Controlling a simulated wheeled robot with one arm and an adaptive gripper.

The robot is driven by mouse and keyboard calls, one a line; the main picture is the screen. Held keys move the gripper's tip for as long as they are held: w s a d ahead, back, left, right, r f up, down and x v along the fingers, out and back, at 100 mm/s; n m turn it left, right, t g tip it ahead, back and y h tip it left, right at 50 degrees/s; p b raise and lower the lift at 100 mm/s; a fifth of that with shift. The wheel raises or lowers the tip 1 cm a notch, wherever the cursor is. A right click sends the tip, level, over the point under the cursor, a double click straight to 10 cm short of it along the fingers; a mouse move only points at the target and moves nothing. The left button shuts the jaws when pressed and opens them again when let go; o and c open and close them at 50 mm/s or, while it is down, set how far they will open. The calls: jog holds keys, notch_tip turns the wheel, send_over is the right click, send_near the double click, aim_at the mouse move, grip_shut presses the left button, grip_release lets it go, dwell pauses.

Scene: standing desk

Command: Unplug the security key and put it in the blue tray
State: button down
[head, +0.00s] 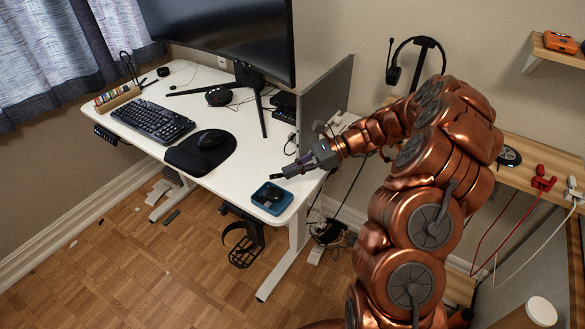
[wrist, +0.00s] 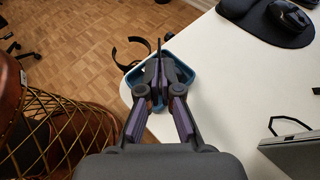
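My gripper (head: 290,172) reaches in from the right over the front right corner of the white desk. Its fingers converge in the wrist view (wrist: 158,72) and are shut on a thin dark piece, seemingly the security key (wrist: 159,46). Its dark end also shows in the head view (head: 276,177). The blue tray (head: 256,200) sits near the desk's front corner, with a dark item inside. In the wrist view the tray (wrist: 187,70) lies beyond and below the fingers, which hide most of its inside.
A mouse mat (head: 187,160) with a mouse (head: 211,139) and a keyboard (head: 152,121) lie left of the tray. A monitor (head: 225,35) stands behind. A grey panel (head: 325,100) rises at the desk's right edge. A black ring-shaped holder (head: 245,245) hangs below the front edge.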

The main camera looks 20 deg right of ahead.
jog(key=shift+f+b, duration=0.3)
jog(key=shift+f, duration=0.45)
jog(key=c, duration=1.2)
grip_release()
jog(key=shift+c, duration=0.2)
jog(key=v, duration=1.2)
jog(key=shift+r, duration=0.1)
